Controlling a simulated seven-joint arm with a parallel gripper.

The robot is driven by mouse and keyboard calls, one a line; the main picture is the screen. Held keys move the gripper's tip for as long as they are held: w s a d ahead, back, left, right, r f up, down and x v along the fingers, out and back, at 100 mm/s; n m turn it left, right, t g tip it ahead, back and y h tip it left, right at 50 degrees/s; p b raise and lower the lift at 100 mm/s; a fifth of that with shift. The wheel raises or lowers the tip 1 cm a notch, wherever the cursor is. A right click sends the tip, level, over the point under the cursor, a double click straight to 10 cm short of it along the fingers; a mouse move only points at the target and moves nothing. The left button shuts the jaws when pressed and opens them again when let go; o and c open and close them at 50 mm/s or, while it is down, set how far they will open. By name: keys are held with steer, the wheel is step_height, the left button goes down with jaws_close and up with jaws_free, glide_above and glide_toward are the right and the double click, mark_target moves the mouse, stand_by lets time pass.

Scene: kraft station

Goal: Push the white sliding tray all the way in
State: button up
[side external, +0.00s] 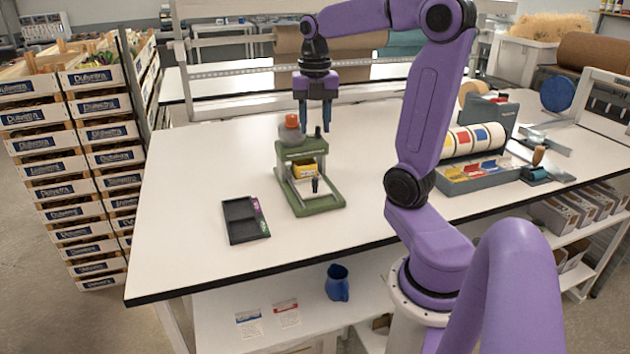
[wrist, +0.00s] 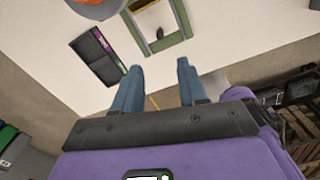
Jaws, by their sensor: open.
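The knob also shows in the side view (side external: 315,185), at the stand's front. How far out the tray sits is hard to tell. A yellow box (side external: 304,177) is under the top shelf. My gripper (side external: 314,122) is open and empty, pointing down above the stand's rear; its two blue fingers show in the wrist view (wrist: 159,67).
A grey jar with an orange top (side external: 291,129) stands on or behind the stand's top, close to my fingers. A black divided tray (side external: 240,222) lies to the left. A tape-roll dispenser and bins (side external: 478,175) stand to the right. The table front is clear.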

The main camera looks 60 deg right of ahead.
mark_target(315, 178)
step_height(315, 178, down, 16)
steer(key=shift+r, duration=0.15)
stand_by(0.3)
jaws_close()
